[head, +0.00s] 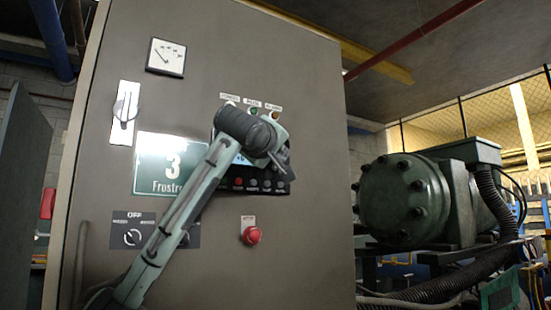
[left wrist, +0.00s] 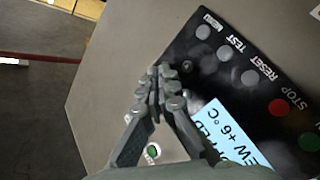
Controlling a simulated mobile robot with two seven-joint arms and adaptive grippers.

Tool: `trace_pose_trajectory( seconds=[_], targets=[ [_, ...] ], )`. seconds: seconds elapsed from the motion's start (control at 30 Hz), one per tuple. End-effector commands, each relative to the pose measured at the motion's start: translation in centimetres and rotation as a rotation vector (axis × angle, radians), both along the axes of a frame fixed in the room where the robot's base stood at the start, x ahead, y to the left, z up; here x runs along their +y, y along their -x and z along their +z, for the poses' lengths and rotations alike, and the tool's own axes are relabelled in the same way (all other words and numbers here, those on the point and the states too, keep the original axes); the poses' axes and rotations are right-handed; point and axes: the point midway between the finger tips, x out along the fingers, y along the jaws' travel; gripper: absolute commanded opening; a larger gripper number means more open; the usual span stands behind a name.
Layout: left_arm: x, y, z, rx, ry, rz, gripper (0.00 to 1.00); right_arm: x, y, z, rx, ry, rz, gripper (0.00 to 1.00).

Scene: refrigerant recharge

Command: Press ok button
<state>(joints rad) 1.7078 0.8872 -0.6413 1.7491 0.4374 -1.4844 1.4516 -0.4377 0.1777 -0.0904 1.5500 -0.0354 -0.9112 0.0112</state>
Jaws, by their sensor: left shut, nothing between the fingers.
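The dark control panel (head: 270,187) is on the front of a grey cabinet, with a row of buttons along its lower edge. In the left wrist view the panel (left wrist: 262,45) shows grey buttons labelled MENU (left wrist: 203,32), TEST (left wrist: 225,53) and RESET (left wrist: 249,77), a red STOP button (left wrist: 278,107) and a green button (left wrist: 310,141). I cannot make out a button labelled OK; my gripper hides part of the panel. My left gripper (head: 284,170) is shut and empty in front of the panel. In the wrist view its fingertips (left wrist: 160,72) appear over the panel's edge; contact cannot be told.
A lit blue display (left wrist: 230,135) is partly covered by my gripper. A green compressor (head: 405,197) stands to the right.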

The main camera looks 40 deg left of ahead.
Motion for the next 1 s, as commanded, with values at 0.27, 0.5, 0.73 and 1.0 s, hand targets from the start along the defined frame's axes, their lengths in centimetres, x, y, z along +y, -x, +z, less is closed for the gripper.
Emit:
trace_pose_trajectory(
  seconds=[0.27, 0.5, 0.73, 1.0],
  targets=[
    [0.51, -0.25, -0.05, 0.001, 0.001, 0.000, 0.00, 0.03, 0.01, -0.09, 0.000, 0.000, 0.000, 0.40],
    [0.53, -0.24, -0.03, 0.000, 0.000, 0.000, 0.00, 0.03, 0.03, -0.10, 0.000, 0.000, 0.000, 0.40],
    [0.73, -0.33, -0.03, 0.001, 0.000, -0.001, 0.00, 0.04, 0.05, -0.12, 0.000, -0.001, 0.000, 0.40],
    [1.01, -0.45, -0.01, 0.000, 0.000, 0.000, 0.00, 0.04, 0.06, -0.14, 0.001, -0.001, 0.000, 0.40]
  ],
)
